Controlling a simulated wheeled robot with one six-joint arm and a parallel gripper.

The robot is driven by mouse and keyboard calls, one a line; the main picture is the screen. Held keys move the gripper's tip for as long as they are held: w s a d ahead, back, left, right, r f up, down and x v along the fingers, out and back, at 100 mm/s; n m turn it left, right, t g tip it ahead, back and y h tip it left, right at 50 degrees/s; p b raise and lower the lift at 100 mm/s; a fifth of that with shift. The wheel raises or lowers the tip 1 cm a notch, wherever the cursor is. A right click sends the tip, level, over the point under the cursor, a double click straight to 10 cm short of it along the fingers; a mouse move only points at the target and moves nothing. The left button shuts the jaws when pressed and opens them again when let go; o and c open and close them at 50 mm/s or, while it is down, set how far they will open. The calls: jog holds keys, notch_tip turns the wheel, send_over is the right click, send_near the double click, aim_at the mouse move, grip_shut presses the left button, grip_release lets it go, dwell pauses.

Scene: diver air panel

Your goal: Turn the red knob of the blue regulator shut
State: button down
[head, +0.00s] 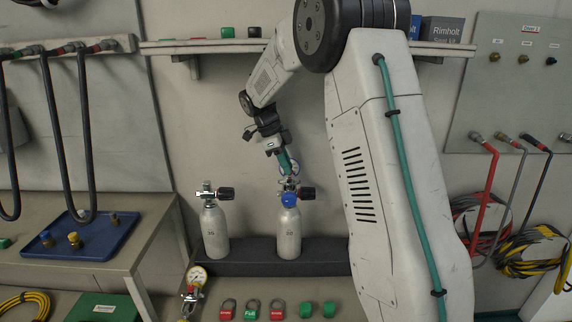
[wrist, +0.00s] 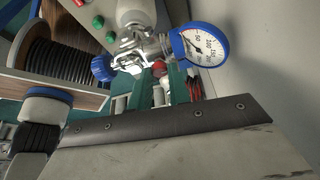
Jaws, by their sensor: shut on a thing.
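The blue regulator sits on top of the right grey cylinder (head: 289,235), with a blue handwheel (head: 288,199) at its front. In the wrist view I see its blue-rimmed gauge (wrist: 203,45), its metal body and its blue handwheel (wrist: 102,68). My gripper (head: 285,163) reaches down to the regulator from above. In the wrist view, the teal fingers of my gripper (wrist: 160,88) are shut on the red knob (wrist: 159,68), which shows only in part between them. The angle of the knob cannot be told.
A left cylinder (head: 215,233) with a black-and-red valve knob stands beside it on the dark stand (head: 250,259). A loose gauge (head: 196,276), padlocks and green caps lie in front. A blue tray (head: 80,247) is on the left bench; hoses hang on the right wall.

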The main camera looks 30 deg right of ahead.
dwell(0.4)
jog(key=c, duration=1.3)
grip_release()
jog(key=shift+w+r, duration=0.1)
jog(key=shift+r, duration=0.15)
jog(key=v, duration=0.2)
jog(key=shift+w+a+r, duration=0.1)
jog(key=shift+w+r, duration=0.05)
jog(key=shift+r, duration=0.2)
jog(key=w+a, duration=0.8)
jog(key=shift+a+f, duration=0.15)
jog(key=shift+a, duration=0.2)
